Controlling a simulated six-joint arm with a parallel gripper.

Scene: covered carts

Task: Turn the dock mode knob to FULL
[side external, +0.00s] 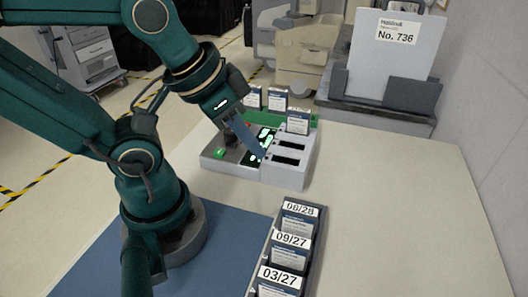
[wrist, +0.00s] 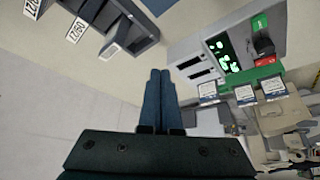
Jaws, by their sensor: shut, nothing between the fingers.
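The grey dock (side external: 214,160) stands on the table beyond my arm, with a lit green display (side external: 266,136) and several dark slots. In the wrist view the dock (wrist: 292,40) is at the upper right. A black knob (wrist: 264,46) sits on its panel between a green button (wrist: 260,22) and a red marking (wrist: 266,61). The knob's pointing direction and mode labels are too small to read. My gripper (side external: 263,156) is shut and empty, its blue fingers in front of the dock's display and slots in the side view. In the wrist view the fingertips (wrist: 160,70) point left of the dock, apart from the knob.
Labelled cards (side external: 277,99) stand along the dock's green back edge. A dark rack (side external: 312,250) of dated cards stands at the near side, beside a blue mat (side external: 215,250). A white panel marked No. 736 (side external: 395,55) stands behind. The table's right side (side external: 420,200) is clear.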

